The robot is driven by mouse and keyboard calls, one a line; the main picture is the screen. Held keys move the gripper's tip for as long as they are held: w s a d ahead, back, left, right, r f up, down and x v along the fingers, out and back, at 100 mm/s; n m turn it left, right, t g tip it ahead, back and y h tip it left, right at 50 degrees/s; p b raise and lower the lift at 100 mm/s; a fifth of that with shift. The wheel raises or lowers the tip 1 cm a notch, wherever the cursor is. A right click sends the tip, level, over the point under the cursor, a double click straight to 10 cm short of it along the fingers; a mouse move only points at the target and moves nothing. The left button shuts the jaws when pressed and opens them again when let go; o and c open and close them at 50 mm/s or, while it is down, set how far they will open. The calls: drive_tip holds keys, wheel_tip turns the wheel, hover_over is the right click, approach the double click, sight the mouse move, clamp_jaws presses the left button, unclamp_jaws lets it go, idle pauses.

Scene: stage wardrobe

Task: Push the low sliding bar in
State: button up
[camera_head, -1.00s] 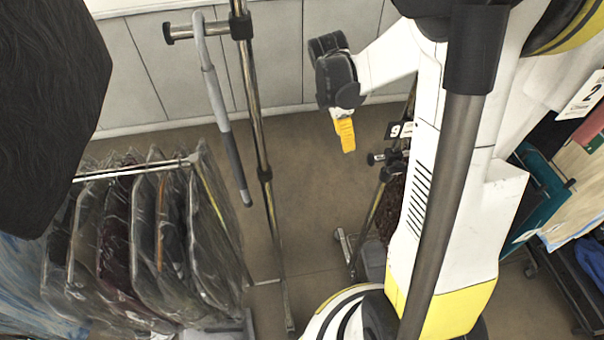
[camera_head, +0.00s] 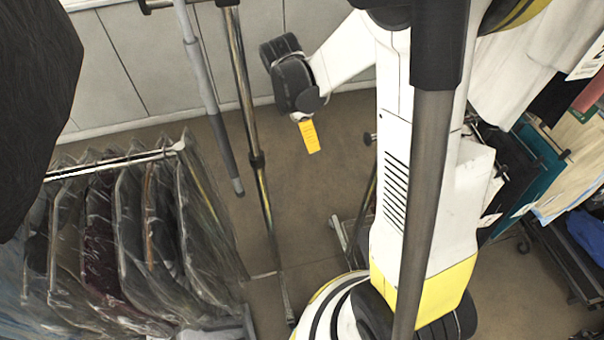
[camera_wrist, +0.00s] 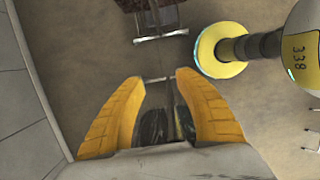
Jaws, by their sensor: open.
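A low metal bar (camera_head: 115,164) sticks out at the left in the head view, with several plastic-covered garments (camera_head: 135,240) hanging from it. Its near-right end has a small end piece, beside the upright chrome pole. Its far-left end is hidden by a dark shape. My gripper (camera_head: 310,137) hangs to the right of the bar and the pole, apart from both, with yellow fingers pointing down. In the wrist view my gripper (camera_wrist: 160,100) is open, its two yellow fingers apart with nothing held between them. Dark garments show small beyond the fingers.
A chrome upright pole (camera_head: 257,160) and a hanging grey rod (camera_head: 210,100) stand between my gripper and the bar. A grey panelled wall (camera_head: 150,60) is behind. More hanging clothes (camera_head: 545,170) are at the right. Bare floor (camera_head: 310,200) lies below my gripper.

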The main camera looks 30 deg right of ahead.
drive_tip(key=v, duration=0.6)
drive_tip(key=s+a+f+m+t+y+b, duration=0.1)
drive_tip(key=s+a+f+m+t+b, duration=0.4)
drive_tip(key=s+m+b, duration=0.5)
drive_tip(key=shift+a+f+t+y+b, duration=0.3)
drive_tip(key=shift+a+f+b, duration=0.45)
drive_tip(key=shift+b, duration=1.3)
